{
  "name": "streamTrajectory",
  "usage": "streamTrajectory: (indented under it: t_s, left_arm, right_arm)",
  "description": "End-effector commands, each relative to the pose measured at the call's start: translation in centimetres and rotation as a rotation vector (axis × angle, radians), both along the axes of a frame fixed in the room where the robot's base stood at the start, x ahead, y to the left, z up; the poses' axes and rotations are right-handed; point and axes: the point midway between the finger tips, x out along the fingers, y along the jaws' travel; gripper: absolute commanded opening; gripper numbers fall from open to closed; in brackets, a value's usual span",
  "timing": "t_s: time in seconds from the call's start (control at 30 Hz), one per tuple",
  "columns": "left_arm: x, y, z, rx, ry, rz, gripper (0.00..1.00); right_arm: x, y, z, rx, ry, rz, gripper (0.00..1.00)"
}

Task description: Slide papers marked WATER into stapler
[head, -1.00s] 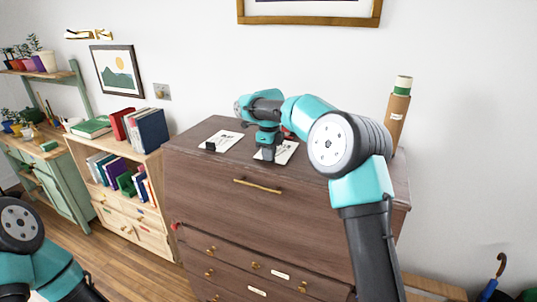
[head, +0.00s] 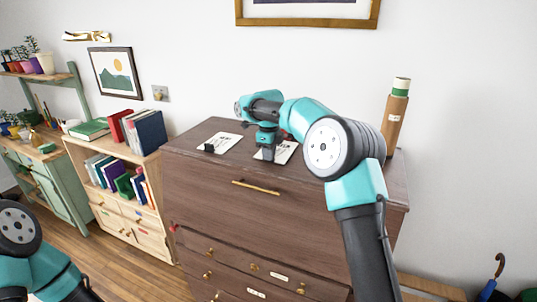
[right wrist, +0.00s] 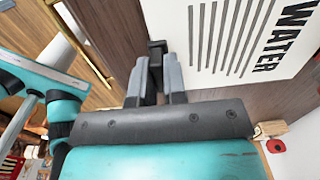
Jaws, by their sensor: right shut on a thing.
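White papers with black lines and the word WATER (right wrist: 240,40) lie on the dresser top; they also show in the head view (head: 286,151), partly covered by my right gripper (head: 267,153). In the right wrist view my right gripper (right wrist: 156,66) is shut on a small black block (right wrist: 157,46) beside the papers' left edge. A second white sheet (head: 226,138), with a black block (head: 209,148) at its near edge, lies to the left. A bit of red (head: 288,136) shows behind my right arm; I cannot tell whether it is the stapler. My left gripper is out of view.
The brown dresser (head: 240,210) has a clear strip between the two sheets. A cardboard tube (head: 394,125) with a green-and-white roll on it stands at its right end. A low bookcase (head: 110,160) with books stands to the left. A wall rises behind.

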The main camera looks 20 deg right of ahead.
Motion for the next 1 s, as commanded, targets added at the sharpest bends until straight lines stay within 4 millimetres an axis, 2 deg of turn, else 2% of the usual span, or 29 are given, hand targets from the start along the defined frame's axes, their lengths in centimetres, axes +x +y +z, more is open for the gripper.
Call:
streamTrajectory:
  t_s: [0.87,0.9,1.0]
  left_arm:
    - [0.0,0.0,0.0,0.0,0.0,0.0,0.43]
    - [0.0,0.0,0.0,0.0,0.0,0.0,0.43]
    - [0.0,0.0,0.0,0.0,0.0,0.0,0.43]
  right_arm:
    - [-0.01,0.0,-0.44,0.0,0.001,0.0,0.0]
    - [-0.01,0.0,-0.44,0.0,0.001,0.0,0.13]
    - [-0.01,0.0,-0.44,0.0,0.001,0.0,0.23]
